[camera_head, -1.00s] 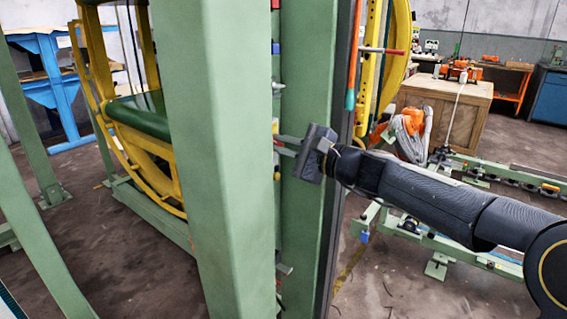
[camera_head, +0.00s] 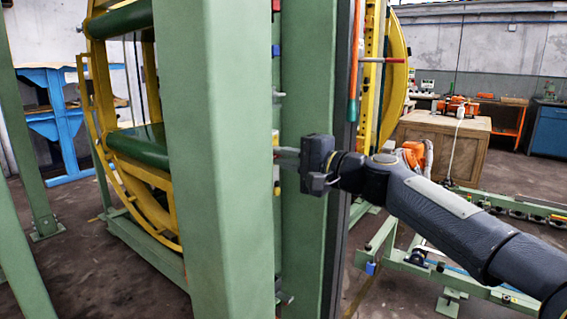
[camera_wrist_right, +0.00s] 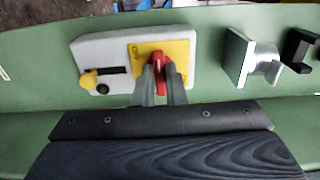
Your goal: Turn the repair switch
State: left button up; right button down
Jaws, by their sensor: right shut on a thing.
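The repair switch appears in the right wrist view as a red handle (camera_wrist_right: 158,70) on a yellow plate (camera_wrist_right: 184,58), set on a pale grey box (camera_wrist_right: 100,45) fixed to a green post. My right gripper (camera_wrist_right: 159,82) has its two fingers closed on the red handle, one on each side. In the head view my right gripper (camera_head: 283,157) reaches left to the side of the green post, and its fingertips are partly hidden by the post. The handle cannot be made out in the head view. My left gripper is not in view.
A wide green post (camera_head: 212,130) stands close in front, left of my right gripper. A yellow ring frame with green rollers (camera_head: 138,147) is behind it. In the right wrist view a yellow knob (camera_wrist_right: 89,79) and a metal bracket (camera_wrist_right: 250,60) flank the switch.

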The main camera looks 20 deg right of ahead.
jog(key=shift+f, duration=0.1)
dwell(0.3)
jog(key=c, duration=1.5)
grip_release()
jog(key=v, duration=0.7)
jog(key=shift+s+d, duration=0.25)
jog(key=shift+s, duration=0.05)
